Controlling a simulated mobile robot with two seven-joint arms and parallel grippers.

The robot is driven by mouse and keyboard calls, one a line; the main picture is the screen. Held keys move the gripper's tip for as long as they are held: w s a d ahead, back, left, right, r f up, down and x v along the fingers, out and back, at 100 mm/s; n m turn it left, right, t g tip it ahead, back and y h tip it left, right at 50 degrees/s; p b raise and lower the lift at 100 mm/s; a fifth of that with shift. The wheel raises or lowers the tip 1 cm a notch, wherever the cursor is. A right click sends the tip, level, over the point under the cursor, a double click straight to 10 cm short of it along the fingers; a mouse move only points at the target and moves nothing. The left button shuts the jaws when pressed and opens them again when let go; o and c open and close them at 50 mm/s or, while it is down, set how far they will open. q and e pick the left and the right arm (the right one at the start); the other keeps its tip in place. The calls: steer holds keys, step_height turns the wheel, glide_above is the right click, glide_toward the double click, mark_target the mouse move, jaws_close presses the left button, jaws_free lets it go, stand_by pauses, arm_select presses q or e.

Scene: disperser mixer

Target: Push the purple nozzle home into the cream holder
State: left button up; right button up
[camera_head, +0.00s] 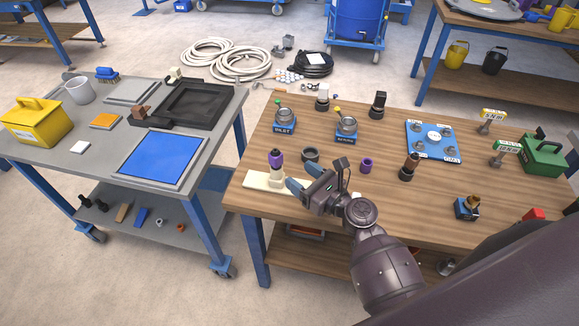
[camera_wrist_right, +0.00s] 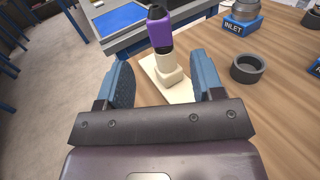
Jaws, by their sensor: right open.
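The purple nozzle (camera_head: 276,161) has a black top and stands on the cream holder (camera_head: 257,181) near the left edge of the wooden table. In the wrist view the purple nozzle (camera_wrist_right: 160,36) sits on the post of the cream holder (camera_wrist_right: 169,72); how deep it is seated I cannot tell. My right gripper (camera_head: 291,180) is low over the table, just right of the holder. It is open and empty. In the wrist view its blue fingers (camera_wrist_right: 165,72) flank the holder's post on both sides, apart from it. My left gripper is not in view.
The inlet fitting (camera_head: 285,122) stands behind the nozzle. A brown-topped black part (camera_head: 409,167) stands further right. A gap separates this table from the grey table (camera_head: 194,166).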

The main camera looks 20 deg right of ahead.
steer(key=shift+v, duration=0.85)
steer(key=s+a+f+n+g, duration=0.25)
steer(key=s+n+g, duration=0.7)
steer(key=n, duration=0.95)
steer(key=s+d+n+g+h, duration=0.2)
steer(key=s+d+n+h, duration=0.2)
steer(key=s+n, duration=0.25)
steer(key=s+d+n+g+h, duration=0.1)
steer(key=s+d+n+h, duration=0.45)
steer(key=s, duration=0.25)
steer(key=w+a+f+n+t+y, duration=0.1)
steer(key=w+f+t, duration=0.6)
steer(key=f, duration=0.2)
steer(key=shift+f+t+y, duration=0.2)
steer(key=shift+t+y, duration=0.15)
